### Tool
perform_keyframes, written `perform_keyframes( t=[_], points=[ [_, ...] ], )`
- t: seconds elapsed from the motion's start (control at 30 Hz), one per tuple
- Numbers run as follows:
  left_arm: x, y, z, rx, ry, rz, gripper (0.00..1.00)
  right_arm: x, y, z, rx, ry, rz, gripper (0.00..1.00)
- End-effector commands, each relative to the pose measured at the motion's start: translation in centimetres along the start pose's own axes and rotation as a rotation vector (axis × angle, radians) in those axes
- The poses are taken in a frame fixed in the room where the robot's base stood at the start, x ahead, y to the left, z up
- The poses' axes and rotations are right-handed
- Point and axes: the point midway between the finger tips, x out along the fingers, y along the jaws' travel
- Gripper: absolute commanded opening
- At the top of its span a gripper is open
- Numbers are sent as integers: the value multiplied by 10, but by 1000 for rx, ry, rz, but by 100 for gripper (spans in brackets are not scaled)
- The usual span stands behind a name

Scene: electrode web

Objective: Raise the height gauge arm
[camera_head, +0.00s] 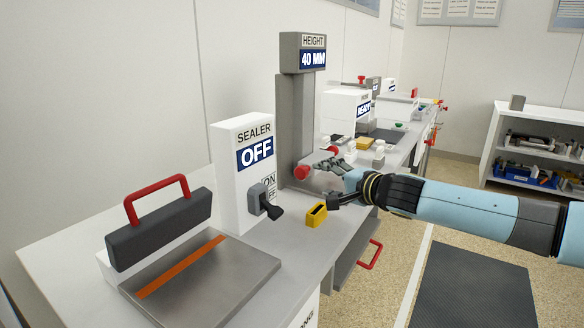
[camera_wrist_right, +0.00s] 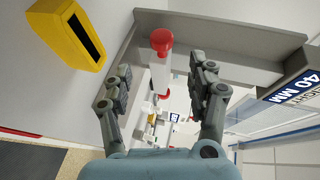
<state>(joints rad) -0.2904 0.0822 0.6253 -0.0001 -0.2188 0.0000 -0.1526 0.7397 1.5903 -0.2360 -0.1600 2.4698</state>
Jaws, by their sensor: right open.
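The height gauge (camera_head: 296,112) is a grey column with a display reading 40 MM on top. The display also shows at the right of the right wrist view (camera_wrist_right: 292,88). A red knob (camera_head: 302,172) sits low on the gauge. In the right wrist view the red knob (camera_wrist_right: 161,40) is on a pale stem, beyond and roughly centred between the fingers. My right gripper (camera_head: 330,183) is open and empty, just right of the knob. Its two fingers show apart in the right wrist view (camera_wrist_right: 162,80). No contact with the knob is visible. My left gripper is not in view.
A yellow slotted block (camera_head: 316,214) stands on the bench below my right gripper. The sealer box (camera_head: 244,165) reads OFF and has a black lever. A sealer press with a red handle (camera_head: 157,197) is at the front left. More equipment lines the bench behind.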

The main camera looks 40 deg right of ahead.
Motion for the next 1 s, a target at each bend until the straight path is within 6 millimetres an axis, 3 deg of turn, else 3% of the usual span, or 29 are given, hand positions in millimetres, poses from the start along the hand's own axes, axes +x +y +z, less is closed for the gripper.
perform_keyframes(
  t=[0.1,0.17,0.27,0.43,0.57,0.8,1.0],
  points=[
    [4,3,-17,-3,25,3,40,3,1,0,0,1,-1,58],
    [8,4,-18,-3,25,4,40,6,2,0,0,3,-1,58],
    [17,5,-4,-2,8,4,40,15,3,0,2,4,-2,58],
    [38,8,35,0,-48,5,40,37,6,0,4,2,-3,58],
    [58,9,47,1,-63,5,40,58,7,1,3,1,-1,58],
    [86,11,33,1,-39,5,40,96,4,0,4,2,-1,58],
    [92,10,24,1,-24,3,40,107,1,0,0,0,1,58]
  ],
)
